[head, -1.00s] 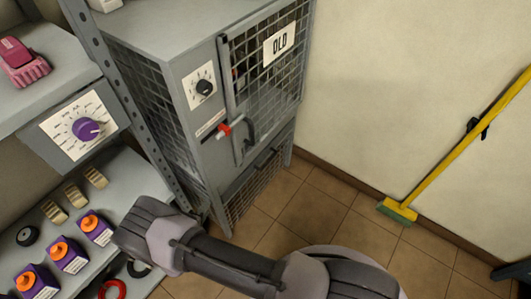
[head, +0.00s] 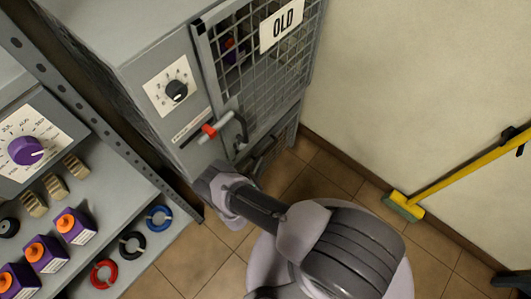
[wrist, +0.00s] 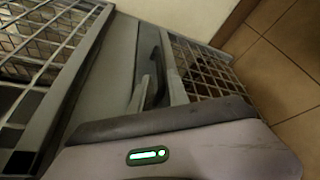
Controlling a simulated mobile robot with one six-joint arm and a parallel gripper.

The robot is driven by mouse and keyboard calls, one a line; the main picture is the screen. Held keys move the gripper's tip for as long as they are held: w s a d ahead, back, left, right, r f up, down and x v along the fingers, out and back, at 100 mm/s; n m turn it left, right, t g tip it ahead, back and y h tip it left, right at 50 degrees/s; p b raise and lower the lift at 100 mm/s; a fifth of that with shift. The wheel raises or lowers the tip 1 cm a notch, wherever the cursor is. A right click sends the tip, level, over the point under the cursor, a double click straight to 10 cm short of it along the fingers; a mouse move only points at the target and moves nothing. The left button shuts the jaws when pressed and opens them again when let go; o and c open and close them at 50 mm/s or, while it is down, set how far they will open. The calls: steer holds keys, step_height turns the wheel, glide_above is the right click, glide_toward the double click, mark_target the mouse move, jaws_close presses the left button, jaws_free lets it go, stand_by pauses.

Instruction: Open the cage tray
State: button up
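The cage (head: 110,50) is a grey cabinet with a mesh door (head: 270,65) marked OLD, seen in the head view. The cage tray is below the door. Its dark handle (head: 265,150) shows beside my arm, which hides most of the tray front. In the wrist view, the mesh tray front (wrist: 212,72) is at upper right, with a black handle (wrist: 157,75) beside it. My gripper's pale housing with a green light (wrist: 180,150) fills the bottom of that view, close to the handle. I cannot make out both fingertips or any clear grip on the handle.
A red-tipped latch (head: 212,130) and a dial (head: 176,90) are on the cage front. A shelf (head: 150,190) with purple boxes and coloured rings stands at left. Tiled floor (head: 330,180) is clear between.

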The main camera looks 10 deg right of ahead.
mark_target(264, 155)
steer(key=b+x, duration=0.1)
steer(key=x, duration=0.5)
steer(key=shift+w+d+f+b, duration=0.1)
steer(key=shift+w+d+b, duration=0.05)
steer(key=shift+w+b, duration=0.2)
jaws_close()
steer(key=shift+s, duration=0.1)
stand_by(0.9)
